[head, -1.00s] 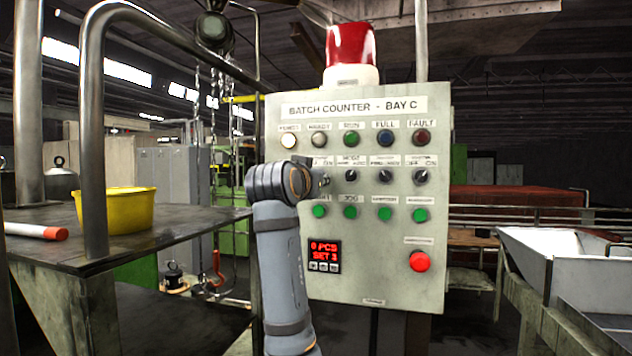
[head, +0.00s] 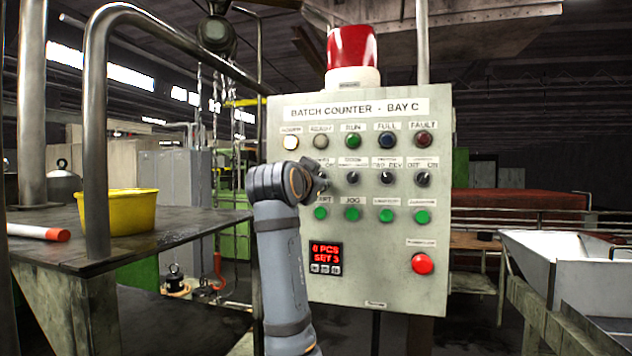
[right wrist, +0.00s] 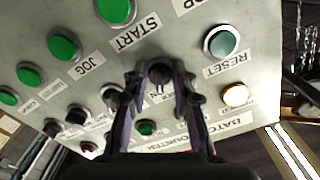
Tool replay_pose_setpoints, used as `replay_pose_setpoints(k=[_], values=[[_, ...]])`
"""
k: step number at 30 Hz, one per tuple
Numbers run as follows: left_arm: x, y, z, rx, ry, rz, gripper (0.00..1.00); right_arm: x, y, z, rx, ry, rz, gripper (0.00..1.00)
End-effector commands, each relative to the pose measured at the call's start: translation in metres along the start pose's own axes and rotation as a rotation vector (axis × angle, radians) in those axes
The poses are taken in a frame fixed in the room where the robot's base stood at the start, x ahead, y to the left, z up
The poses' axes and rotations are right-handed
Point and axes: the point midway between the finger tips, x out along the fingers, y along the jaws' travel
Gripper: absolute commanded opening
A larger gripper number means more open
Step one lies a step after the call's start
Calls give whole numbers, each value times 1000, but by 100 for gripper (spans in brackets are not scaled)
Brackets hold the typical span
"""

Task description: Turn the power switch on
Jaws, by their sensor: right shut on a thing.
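The grey control panel (head: 385,260) labelled "BATCH COUNTER - BAY C" stands upright in front of me. My right gripper (head: 322,182) is at the left end of its row of black knobs. The right wrist view shows the panel upside down, with the right gripper (right wrist: 160,82) shut around a black knob, the power switch (right wrist: 160,72). Part of an "ON" label shows beside it. The gripper hides this knob in the head view, and its pointer direction is unclear. The power lamp (head: 290,142) is bright white; it also shows in the wrist view (right wrist: 236,95). My left gripper is out of view.
Close by are the teal reset button (right wrist: 220,42), green start button (head: 320,213) and another knob (head: 352,179). The display (head: 325,256) reads "0 PCS SET 3" in red. A table with a yellow bowl (head: 118,212) stands left, a metal chute (head: 545,255) right.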

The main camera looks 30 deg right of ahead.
Motion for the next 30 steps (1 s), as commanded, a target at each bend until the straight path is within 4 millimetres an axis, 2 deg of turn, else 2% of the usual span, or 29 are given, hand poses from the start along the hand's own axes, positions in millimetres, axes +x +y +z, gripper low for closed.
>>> replay_pose_setpoints(k=[6, 7, 11, 20, 23, 30], values=[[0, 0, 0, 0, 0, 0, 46, 0, 0, 0, 1, 0, -1, 0], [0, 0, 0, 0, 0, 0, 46, 0, 0, 0, 1, 0, -1, 30], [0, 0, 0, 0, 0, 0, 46, 0, 0, 0, 0, 0, 0, 48], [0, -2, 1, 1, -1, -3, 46, -2, 0, 0, 0, 0, -1, 48], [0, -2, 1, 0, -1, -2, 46, -13, -1, 0, 1, -1, -4, 48], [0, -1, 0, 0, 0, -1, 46, -58, -1, 1, 2, -3, -5, 48]])
